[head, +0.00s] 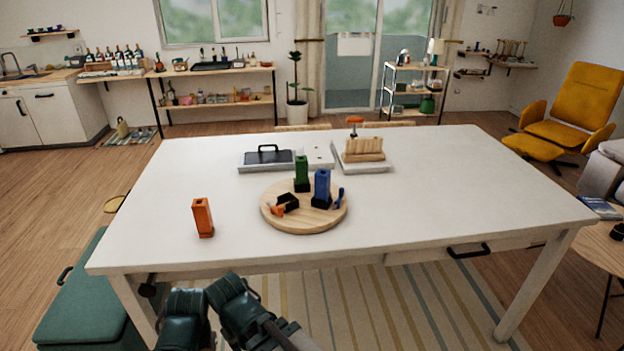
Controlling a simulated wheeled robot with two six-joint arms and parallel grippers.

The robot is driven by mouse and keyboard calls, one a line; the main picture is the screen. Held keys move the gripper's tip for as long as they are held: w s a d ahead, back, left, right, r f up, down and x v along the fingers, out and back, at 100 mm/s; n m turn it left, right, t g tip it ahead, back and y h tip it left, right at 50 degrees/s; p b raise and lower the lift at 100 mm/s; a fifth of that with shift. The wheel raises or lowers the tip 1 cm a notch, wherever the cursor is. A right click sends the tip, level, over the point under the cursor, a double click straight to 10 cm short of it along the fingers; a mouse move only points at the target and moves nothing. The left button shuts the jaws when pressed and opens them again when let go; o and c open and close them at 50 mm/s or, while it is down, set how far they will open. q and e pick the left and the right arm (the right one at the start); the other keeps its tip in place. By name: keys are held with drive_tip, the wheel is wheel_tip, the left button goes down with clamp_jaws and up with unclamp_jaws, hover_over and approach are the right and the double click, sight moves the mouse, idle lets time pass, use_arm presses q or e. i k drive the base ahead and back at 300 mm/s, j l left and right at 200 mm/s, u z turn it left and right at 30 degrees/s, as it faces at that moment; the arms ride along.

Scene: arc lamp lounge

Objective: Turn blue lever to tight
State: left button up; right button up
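The blue lever (339,197) is small and stands at the right side of the blue block (322,186), near the right edge of a round wooden board (300,223). Its exact setting is too small to read, and I see no tight mark. The blue block stands upright in a black holder. A green block (302,171) stands upright behind it to the left. An empty-looking black holder with an orange lever (277,209) is at the board's left. An orange block (202,218) stands on the table, apart from the board. Neither gripper's fingers show; only dark arm parts of mine are at the bottom.
The white table (440,210) is clear right of the board and along its front. Behind the board are a tray with a black handle (267,157) and a wooden rack (363,150) with an orange-handled tool. A green bench (85,300) stands at the left.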

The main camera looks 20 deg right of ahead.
sight(337, 205)
drive_tip(key=l+u, duration=0.1)
drive_tip(key=l, duration=0.55)
drive_tip(key=l+u, duration=0.1)
drive_tip(key=l, duration=0.6)
drive_tip(key=k+l, duration=0.1)
drive_tip(key=l, duration=0.55)
drive_tip(key=l+u, duration=0.15)
drive_tip(key=l, duration=0.5)
drive_tip(key=k+l+u, duration=0.1)
drive_tip(key=l, duration=0.55)
drive_tip(key=l+z, duration=0.2)
